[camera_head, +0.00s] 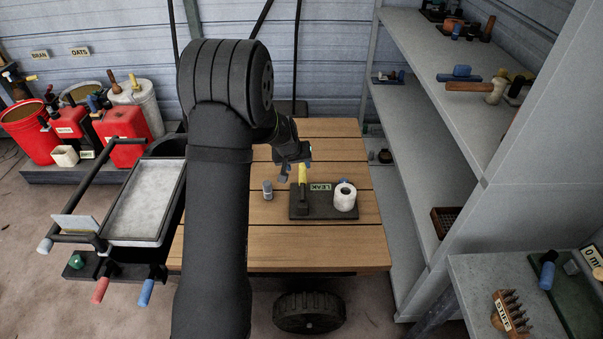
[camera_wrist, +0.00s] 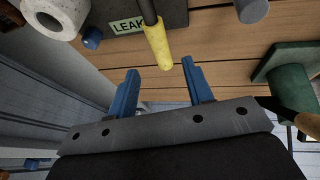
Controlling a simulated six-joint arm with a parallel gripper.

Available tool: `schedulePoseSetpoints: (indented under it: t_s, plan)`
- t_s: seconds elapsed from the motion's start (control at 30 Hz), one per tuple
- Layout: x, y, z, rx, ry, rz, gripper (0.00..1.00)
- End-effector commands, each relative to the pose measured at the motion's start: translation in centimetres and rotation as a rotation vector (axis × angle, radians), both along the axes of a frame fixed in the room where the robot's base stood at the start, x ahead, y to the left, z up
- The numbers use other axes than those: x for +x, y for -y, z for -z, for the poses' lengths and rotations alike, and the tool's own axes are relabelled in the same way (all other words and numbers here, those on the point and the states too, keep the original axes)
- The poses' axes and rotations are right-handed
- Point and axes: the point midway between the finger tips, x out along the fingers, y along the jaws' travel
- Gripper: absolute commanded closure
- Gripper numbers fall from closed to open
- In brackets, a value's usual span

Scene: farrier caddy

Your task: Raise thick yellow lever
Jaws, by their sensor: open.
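The thick yellow lever (camera_head: 302,173) stands on a dark board (camera_head: 322,214) on the wooden table, its yellow grip at the end of a dark rod. In the wrist view the yellow grip (camera_wrist: 157,45) points toward my gripper, its end close to the gap between the blue fingertips. My gripper (camera_wrist: 160,67) is open and empty, with a finger to each side of the grip's end. In the head view my gripper (camera_head: 294,165) is just above and beside the lever's top; whether they touch cannot be told.
A white roll (camera_head: 345,196) and a LEAK label (camera_head: 321,187) are on the same board. A small grey cylinder (camera_head: 267,190) stands left of it. A green object (camera_wrist: 290,75) is at the right of the wrist view. Shelves (camera_head: 440,100) rise to the right; the table's front is clear.

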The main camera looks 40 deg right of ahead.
Motion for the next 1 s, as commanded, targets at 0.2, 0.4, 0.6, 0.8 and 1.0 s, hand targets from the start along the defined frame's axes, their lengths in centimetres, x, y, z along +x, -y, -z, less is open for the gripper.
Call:
schedulePoseSetpoints:
  t_s: [0.2, 0.4, 0.6, 0.8, 1.0]
  plan:
    - [0.5, 1.5, 3.5, 0.002, -0.002, 0.000, 0.53]
    - [0.8, 2.5, 5.7, 0.001, -0.001, -0.001, 0.53]
    - [1.0, 2.9, 6.6, 0.001, -0.001, -0.001, 0.53]
    - [1.0, 2.9, 6.7, 0.000, 0.000, -0.001, 0.53]
    - [1.0, 2.9, 6.7, 0.000, 0.000, -0.001, 0.77]
